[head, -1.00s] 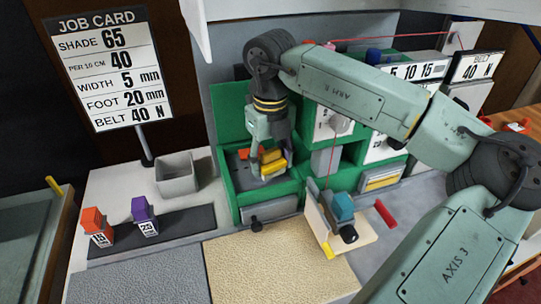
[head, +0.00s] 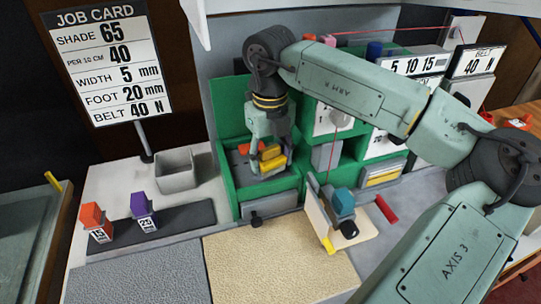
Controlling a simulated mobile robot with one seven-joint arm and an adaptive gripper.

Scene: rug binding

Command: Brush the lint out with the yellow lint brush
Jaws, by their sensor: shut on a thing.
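The yellow lint brush (head: 271,157) is in my gripper (head: 268,148), whose fingers are shut on it. My gripper points down into the open-topped bay of the green machine (head: 232,197). The brush is inside or just above the grey bed of this bay; I cannot tell whether it touches the bed. An orange piece (head: 243,149) lies at the bay's left, beside the gripper. The gripper and brush hide part of the bay, and I cannot make out any lint.
A grey open bin (head: 177,180) stands left of the machine. A plate with a teal block (head: 342,200) and a red handle (head: 386,209) stand in front right. Beige carpet (head: 270,265) lies in front.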

